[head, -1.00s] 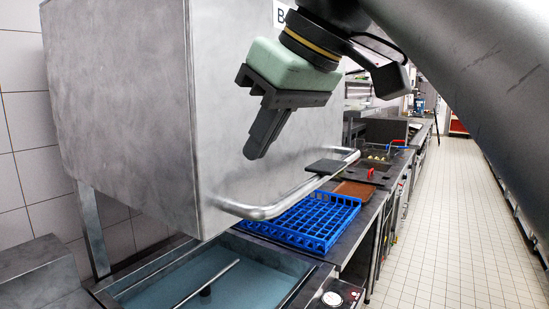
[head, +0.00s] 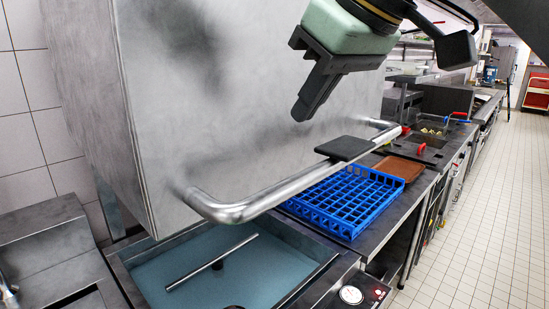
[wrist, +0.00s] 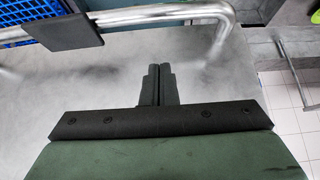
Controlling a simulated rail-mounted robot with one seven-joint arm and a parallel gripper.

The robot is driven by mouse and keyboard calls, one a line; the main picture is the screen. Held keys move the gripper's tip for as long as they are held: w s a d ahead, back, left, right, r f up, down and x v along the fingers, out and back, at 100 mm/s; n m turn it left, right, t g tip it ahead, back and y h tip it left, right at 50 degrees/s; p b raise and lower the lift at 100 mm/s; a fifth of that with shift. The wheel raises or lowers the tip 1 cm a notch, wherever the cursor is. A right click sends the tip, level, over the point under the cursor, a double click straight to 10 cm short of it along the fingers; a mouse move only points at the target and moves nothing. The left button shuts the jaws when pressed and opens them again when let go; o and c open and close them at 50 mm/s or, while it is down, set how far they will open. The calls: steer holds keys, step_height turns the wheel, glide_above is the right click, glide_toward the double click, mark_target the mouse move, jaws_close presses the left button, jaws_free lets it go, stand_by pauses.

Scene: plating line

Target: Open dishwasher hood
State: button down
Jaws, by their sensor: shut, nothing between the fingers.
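The dishwasher hood (head: 215,90) is a large grey metal box, raised above the wash basin (head: 215,265), with a gap between them. Its bar handle (head: 270,195) runs along the lower front and carries a black grip pad (head: 345,148). The handle also shows at the top of the wrist view (wrist: 165,17), with the pad (wrist: 70,27) at upper left. My gripper (head: 300,115) is shut and empty. It is above the handle, in front of the hood's face, and apart from the handle.
A blue dish rack (head: 345,200) stands on the counter right of the basin. A brown tray (head: 400,168) lies beyond it. A control panel with a dial (head: 351,294) is at the basin's front. The tiled aisle floor (head: 480,215) at right is clear.

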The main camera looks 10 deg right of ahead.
glide_above(298, 180)
step_height(298, 180, down, 6)
steer(key=shift+a+r, duration=0.1)
steer(key=shift+a, duration=0.05)
steer(key=shift+s+f, duration=0.1)
steer(key=shift+f, duration=0.7)
